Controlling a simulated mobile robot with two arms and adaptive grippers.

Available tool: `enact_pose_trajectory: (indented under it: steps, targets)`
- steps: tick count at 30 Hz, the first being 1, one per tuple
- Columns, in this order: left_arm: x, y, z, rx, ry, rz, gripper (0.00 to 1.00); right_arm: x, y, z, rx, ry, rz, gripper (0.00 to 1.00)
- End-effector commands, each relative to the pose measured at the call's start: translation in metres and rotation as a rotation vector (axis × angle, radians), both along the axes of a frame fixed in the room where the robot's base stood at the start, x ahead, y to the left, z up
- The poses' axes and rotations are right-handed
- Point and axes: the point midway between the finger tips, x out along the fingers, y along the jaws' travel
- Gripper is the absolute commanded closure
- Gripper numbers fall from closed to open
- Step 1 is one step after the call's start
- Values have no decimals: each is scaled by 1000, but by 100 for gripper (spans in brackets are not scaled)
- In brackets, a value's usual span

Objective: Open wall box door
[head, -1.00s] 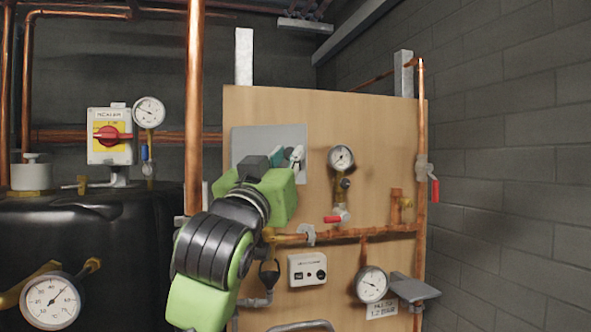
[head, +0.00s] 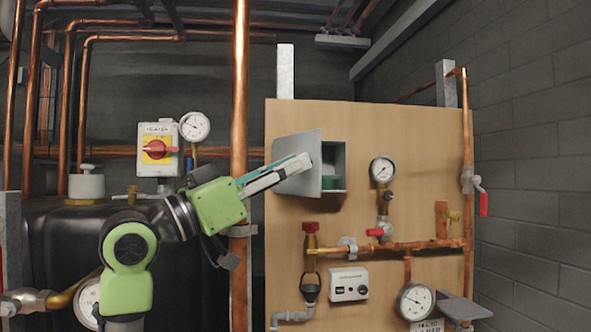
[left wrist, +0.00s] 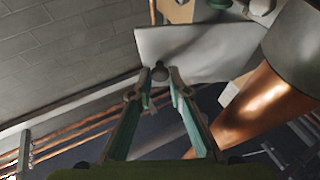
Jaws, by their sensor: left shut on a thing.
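The grey wall box (head: 341,156) is fixed high on the wooden board. Its grey door (head: 308,146) stands swung out to the left, so part of the inside shows, with something green low in it. My left gripper (head: 304,163) reaches in from the left, its fingertips at the door. In the left wrist view my left gripper (left wrist: 158,80) is shut on the small dark round knob (left wrist: 160,72) near the edge of the pale door (left wrist: 200,50). My right gripper is in neither view.
A vertical copper pipe (head: 240,90) stands close to my left gripper. A dark tank, a red rotary switch (head: 155,149) and a gauge (head: 194,126) are at the left. A gauge (head: 383,169) with valves is right of the box. More pipework lies below.

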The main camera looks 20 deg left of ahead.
Motion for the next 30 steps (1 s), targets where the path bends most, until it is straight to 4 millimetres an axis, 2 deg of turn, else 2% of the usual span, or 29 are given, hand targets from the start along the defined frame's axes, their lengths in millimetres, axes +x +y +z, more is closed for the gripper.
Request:
enact_pose_trajectory:
  steps: [13, 14, 15, 16, 30]
  targets:
    - [0, 1, 0, -1, 2, -9, 100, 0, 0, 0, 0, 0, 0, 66]
    - [0, 1, 0, -1, 2, -9, 80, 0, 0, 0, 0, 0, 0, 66]
    - [0, 1, 0, 0, 3, -9, 70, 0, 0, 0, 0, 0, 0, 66]
    - [0, 1, 0, 0, 3, -9, 67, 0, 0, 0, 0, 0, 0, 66]
    - [0, 0, 0, 0, 1, -9, 67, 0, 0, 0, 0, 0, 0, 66]
